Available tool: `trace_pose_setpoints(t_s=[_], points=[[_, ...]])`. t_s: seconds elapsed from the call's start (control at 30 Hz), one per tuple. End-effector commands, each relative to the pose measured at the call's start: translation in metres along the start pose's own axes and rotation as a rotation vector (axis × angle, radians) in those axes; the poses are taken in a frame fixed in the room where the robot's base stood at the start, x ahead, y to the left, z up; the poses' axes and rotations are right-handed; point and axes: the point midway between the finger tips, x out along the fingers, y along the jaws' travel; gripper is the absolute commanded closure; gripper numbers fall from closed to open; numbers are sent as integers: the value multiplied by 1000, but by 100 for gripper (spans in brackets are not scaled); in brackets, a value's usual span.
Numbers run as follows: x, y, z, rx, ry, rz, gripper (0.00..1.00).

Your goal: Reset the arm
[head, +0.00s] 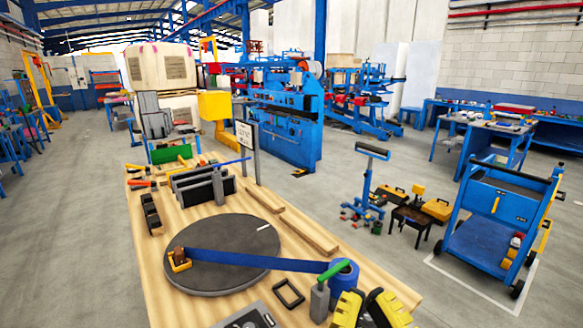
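My arm and gripper do not show in the head view. The wooden-topped workbench (178,318) runs from the bottom edge away from me. A dark grey round disc (215,276) lies flat on it. A long blue strip (255,262) stretches over the disc, from a small yellow-and-brown item (179,259) at its left to a blue roll (343,277) at the right. A grey tool with a green handle (320,298) stands beside the roll.
Grey panels in a rack (203,190), a sign on a post (246,140) and wooden strips (308,232) stand or lie on the bench. A black square frame (288,292) lies near the front. A blue trolley (490,235) stands at right. Floor between is partly clear.

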Motion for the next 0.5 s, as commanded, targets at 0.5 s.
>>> trace_pose_setpoints(t_s=[0.5], points=[[86, 0, -207, -1, -18, 5, 100]])
